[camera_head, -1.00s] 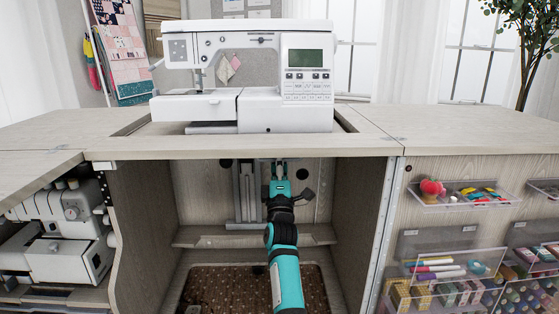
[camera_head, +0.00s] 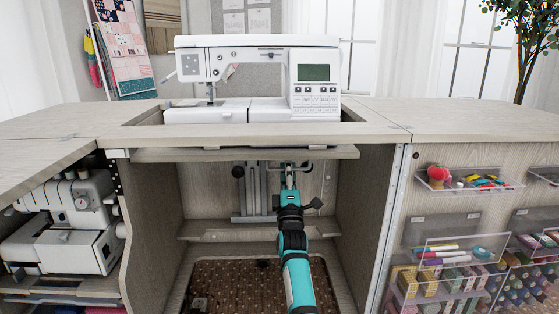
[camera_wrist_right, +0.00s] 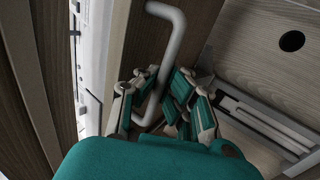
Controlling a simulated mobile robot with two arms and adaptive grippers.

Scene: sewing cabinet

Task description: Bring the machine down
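The white sewing machine (camera_head: 262,75) stands upright in the opening of the cabinet top, its base sunk a little below the top's surface. Its platform (camera_head: 245,153) shows just under the front edge of the top. My right gripper (camera_head: 289,170) is inside the open cabinet bay, below the platform. In the right wrist view the fingers (camera_wrist_right: 160,107) sit on both sides of a grey bent handle (camera_wrist_right: 174,45) and appear closed around it. The handle also shows under the platform in the head view (camera_head: 303,167). My left gripper is out of view.
The lift column (camera_head: 256,190) stands at the back of the bay, above a ledge (camera_head: 230,232). A serger (camera_head: 68,225) sits on the left, and clear bins (camera_head: 470,180) hang on the right door. The bay below the gripper is open down to its brown dotted floor (camera_head: 225,285).

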